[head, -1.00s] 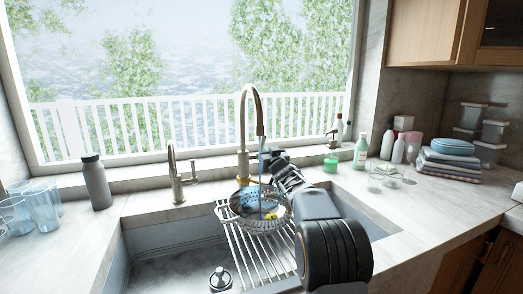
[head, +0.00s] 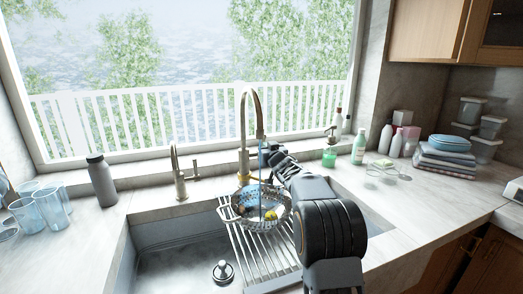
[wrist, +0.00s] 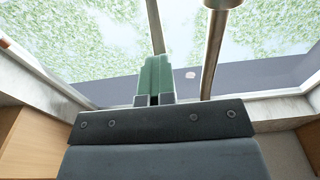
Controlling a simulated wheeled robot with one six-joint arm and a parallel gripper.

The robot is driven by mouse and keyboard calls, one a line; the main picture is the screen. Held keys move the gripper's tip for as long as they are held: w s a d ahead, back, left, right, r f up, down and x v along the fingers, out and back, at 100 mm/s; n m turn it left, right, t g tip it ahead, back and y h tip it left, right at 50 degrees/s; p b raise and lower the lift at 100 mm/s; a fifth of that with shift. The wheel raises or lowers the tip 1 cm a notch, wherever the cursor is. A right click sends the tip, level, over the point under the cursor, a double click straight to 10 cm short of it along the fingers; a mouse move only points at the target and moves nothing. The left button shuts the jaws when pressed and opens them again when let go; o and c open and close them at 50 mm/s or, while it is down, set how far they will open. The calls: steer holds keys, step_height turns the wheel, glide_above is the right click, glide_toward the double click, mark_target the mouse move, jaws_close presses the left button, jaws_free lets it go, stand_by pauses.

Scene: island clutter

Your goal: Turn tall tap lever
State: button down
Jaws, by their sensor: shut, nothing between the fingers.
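The tall tap (head: 243,125) rises behind the sink, with a brass-coloured base and a high curved spout. Its pipe also shows in the wrist view (wrist: 213,45). A thin bluish stream seems to fall from the spout into a colander (head: 262,218). My gripper (head: 264,150) is just right of the tap's column in the head view. In the wrist view, its green fingers (wrist: 154,75) are together with nothing between them, left of the pipe. I cannot make out the tall tap's lever; my gripper may hide it. Contact cannot be told.
A shorter tap (head: 178,175) with a side handle stands left. A grey bottle (head: 102,182) and glasses (head: 45,210) are left; soap bottles (head: 359,147) and folded towels (head: 445,160) are right.

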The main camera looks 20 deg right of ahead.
steer(key=shift+w+r+p, duration=0.1)
steer(key=shift+r+p, duration=0.2)
steer(key=shift+p, duration=0.9)
steer(key=g+p, duration=0.1)
steer(key=p, duration=0.3)
steer(key=g+p, duration=0.1)
steer(key=p, duration=0.2)
steer(key=shift+w+r+p, duration=0.35)
steer(key=shift+w+r, duration=0.05)
steer(key=shift+f, duration=0.15)
steer(key=c, duration=1.6)
jaws_free()
steer(key=f+t+b, duration=0.1)
steer(key=b, duration=0.4)
steer(key=shift+s+f, duration=0.1)
steer(key=shift+s, duration=0.1)
steer(key=t+b, duration=0.1)
steer(key=b, duration=0.4)
steer(key=shift+s+f, duration=0.3)
steer(key=shift+f, duration=0.05)
